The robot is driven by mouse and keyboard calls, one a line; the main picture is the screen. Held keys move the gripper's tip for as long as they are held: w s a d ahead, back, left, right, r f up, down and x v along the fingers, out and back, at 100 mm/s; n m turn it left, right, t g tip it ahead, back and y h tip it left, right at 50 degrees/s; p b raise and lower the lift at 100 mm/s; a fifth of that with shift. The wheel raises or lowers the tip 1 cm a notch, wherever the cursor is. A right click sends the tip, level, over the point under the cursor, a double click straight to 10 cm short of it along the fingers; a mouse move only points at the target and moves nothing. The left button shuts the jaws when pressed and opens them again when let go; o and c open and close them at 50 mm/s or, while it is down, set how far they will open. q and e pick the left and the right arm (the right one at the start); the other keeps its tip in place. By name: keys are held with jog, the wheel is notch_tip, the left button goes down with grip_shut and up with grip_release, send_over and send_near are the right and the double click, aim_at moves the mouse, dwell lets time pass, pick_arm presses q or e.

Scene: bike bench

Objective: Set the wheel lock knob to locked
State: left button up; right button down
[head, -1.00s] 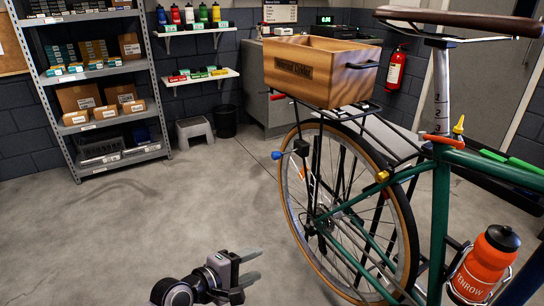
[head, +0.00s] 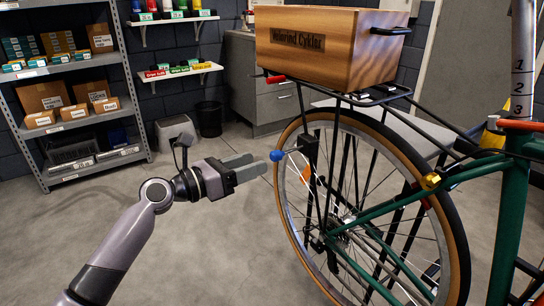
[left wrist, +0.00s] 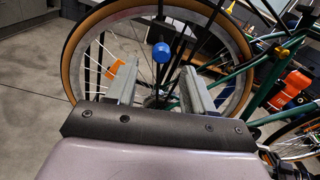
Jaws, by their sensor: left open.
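A blue ball knob (head: 277,155) sticks out on a thin rod at the left edge of the bike's rear wheel (head: 296,215), near a black bracket. I cannot tell for sure that it is the wheel lock knob; no lock marking is readable. My left gripper (head: 259,165) is open and level, its fingertips just left of the blue knob. In the left wrist view the blue knob (left wrist: 161,53) shows centred between the two fingers, around or just beyond their tips. No grip on it shows. A gold knob (head: 432,181) sits on the green frame farther right. My right gripper is out of view.
A wooden crate (head: 335,45) sits on the rear rack (head: 430,115) above the wheel, with a red-tipped lever (head: 275,79) below its left side. The floor left of the wheel is clear.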

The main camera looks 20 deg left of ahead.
aim_at(272, 157)
pick_arm(q)
jog(key=b+x, duration=0.1)
jog(key=x, duration=0.5)
jog(key=shift+w+d, duration=0.25)
jog(key=shift+d, duration=0.1)
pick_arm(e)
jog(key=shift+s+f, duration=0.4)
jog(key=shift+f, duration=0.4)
pick_arm(q)
jog(key=shift+c, duration=0.3)
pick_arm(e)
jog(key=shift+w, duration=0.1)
pick_arm(q)
grip_shut()
jog(key=shift+w+r, duration=0.1)
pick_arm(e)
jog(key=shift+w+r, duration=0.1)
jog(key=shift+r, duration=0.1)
